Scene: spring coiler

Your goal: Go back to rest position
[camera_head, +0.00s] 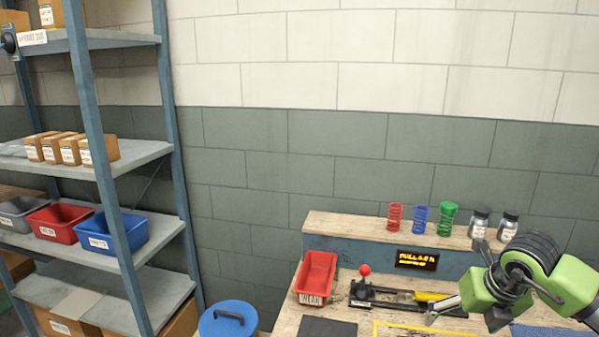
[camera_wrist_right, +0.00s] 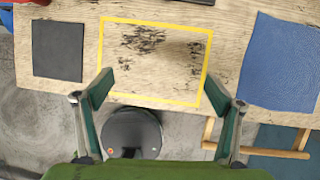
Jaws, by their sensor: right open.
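My right gripper shows at the right of the head view (camera_head: 455,303), green and black, above the workbench. In the right wrist view my right gripper (camera_wrist_right: 158,95) has its two fingers wide apart with nothing between them. It hangs over the bench's front edge, near the yellow taped rectangle (camera_wrist_right: 157,22). My left gripper is in neither view.
The wooden bench (camera_head: 287,325) holds a red bin (camera_head: 317,275), a lever device with a red knob (camera_head: 365,270) and a dark mat (camera_wrist_right: 57,50). Red (camera_head: 394,217), blue (camera_head: 419,219) and green (camera_head: 447,218) springs stand on its back ledge. Shelving (camera_head: 140,150) stands left.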

